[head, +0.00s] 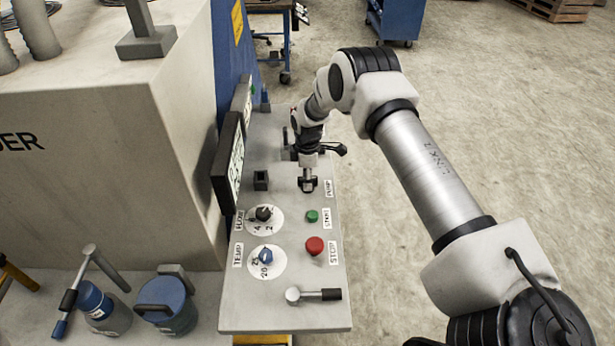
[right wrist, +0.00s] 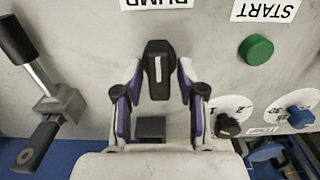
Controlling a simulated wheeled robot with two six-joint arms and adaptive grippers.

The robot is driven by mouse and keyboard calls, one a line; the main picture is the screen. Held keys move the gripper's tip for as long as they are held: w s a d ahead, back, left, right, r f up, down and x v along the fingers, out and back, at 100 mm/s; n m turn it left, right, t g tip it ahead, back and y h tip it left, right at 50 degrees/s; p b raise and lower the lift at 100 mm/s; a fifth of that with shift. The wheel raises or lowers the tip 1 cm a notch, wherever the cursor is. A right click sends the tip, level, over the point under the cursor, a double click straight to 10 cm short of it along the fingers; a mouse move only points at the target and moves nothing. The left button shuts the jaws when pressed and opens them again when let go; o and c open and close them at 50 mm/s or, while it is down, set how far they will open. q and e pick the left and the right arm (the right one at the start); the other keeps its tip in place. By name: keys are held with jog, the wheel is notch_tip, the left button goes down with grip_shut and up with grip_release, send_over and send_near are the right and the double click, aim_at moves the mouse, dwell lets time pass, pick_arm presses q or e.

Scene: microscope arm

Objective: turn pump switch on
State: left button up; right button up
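The pump switch (right wrist: 158,70) is a black knob with a white line, on the grey panel (head: 290,318) beside the PUMP label (head: 328,188). In the right wrist view it lies between the two purple-padded fingers of my right gripper (right wrist: 160,65). The fingers stand apart, with a narrow gap showing on each side of the knob. In the head view my right gripper (head: 308,182) is down over the switch spot and mostly hides the knob. My left gripper is not in view.
A green START button (head: 312,216), red STOP button (head: 315,246), flow dial (head: 264,213) and blue temp dial (head: 266,256) sit nearer. A lever (head: 313,295) lies at the near edge. Another lever (right wrist: 42,85) is left in the wrist view. A screen (head: 228,165) borders the panel.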

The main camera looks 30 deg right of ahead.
jog(key=shift+s, duration=0.1)
grip_shut()
